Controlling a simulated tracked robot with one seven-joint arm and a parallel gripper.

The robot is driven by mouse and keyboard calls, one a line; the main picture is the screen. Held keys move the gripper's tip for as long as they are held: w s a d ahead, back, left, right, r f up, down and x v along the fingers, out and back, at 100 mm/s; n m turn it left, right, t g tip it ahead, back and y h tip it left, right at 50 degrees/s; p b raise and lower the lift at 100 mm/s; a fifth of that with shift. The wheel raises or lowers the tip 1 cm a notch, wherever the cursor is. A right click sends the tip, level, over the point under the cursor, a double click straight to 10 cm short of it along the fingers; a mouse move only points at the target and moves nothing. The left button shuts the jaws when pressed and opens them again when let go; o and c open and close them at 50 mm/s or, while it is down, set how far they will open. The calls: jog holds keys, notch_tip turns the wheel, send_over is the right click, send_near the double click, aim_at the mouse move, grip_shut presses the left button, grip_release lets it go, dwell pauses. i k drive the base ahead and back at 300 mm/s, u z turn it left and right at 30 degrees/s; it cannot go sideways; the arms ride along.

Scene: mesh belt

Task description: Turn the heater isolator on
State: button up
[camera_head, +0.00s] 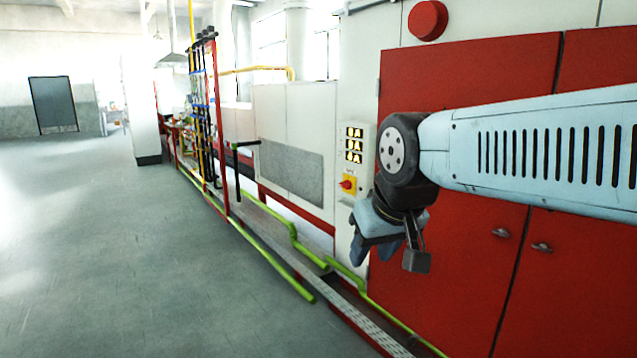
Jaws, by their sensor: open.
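The heater isolator (348,185) is a red rotary handle on a yellow plate. It sits low on a pale control box on the machine's side. The handle looks roughly level, tilted a little; its exact setting is too small to tell. My gripper (386,256) hangs from my arm to the right of and below the isolator, in front of the red cabinet. It is apart from the isolator, pointing down, and appears open and empty. My wrist hides the right edge of the control box's surroundings.
Yellow-lit displays (354,144) sit above the isolator. Red cabinet doors (470,120) with handles stand behind my arm. A green pipe (275,262) and a low mesh belt (300,268) run along the machine's foot. A red post frame (217,130) stands further back. The grey floor (130,240) at left is clear.

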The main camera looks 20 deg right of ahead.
aim_at(346, 184)
jog(key=z, duration=0.1)
jog(key=i, duration=1.15)
jog(key=z, duration=0.4)
jog(key=i, duration=0.8)
jog(key=z, duration=0.15)
